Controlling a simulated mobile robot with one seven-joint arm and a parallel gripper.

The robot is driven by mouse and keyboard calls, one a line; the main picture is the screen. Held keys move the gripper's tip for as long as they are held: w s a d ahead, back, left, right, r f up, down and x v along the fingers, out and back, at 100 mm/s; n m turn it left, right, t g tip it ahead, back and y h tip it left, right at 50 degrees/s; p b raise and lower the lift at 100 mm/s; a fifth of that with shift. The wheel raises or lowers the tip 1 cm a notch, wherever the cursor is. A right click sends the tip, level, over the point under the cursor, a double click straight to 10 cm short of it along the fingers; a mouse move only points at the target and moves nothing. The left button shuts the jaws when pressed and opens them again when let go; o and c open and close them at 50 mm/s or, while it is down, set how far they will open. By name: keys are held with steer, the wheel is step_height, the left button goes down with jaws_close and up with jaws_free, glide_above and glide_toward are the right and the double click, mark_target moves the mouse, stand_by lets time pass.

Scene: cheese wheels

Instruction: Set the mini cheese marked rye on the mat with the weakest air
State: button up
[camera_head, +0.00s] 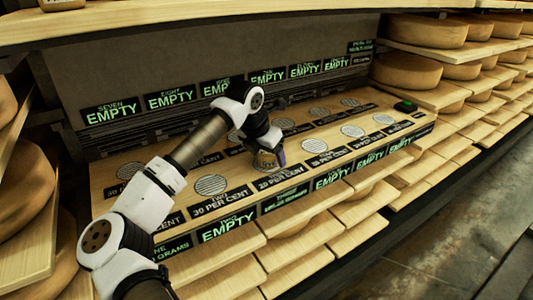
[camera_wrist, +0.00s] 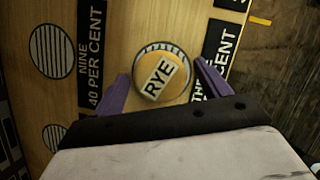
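The mini cheese (camera_wrist: 162,73) is a small yellow disc with a cream label reading RYE. It sits over a round striped mat (camera_wrist: 185,50), whose rim shows around it. My gripper (camera_head: 268,160) is low over this mat in the head view. In the wrist view my gripper (camera_wrist: 163,82) is open, its purple fingers on either side of the cheese with narrow gaps. Other striped mats are bare, including the one by the TWO, 30 PER CENT plate (camera_head: 222,202) and the one by the NINE, 40 PER CENT plate (camera_wrist: 92,60). A 20 PER CENT plate (camera_head: 281,179) is near my gripper.
Green-lit displays line the front and back of the board (camera_head: 165,188); many read EMPTY, such as SEVEN (camera_head: 111,113). The THREE display (camera_head: 285,199) shows smaller unreadable text. A green button (camera_head: 405,105) is at the right end. Large cheese wheels (camera_head: 408,71) fill shelves at right.

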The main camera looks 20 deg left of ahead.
steer(key=v, duration=1.2)
steer(key=shift+r, duration=0.15)
stand_by(1.7)
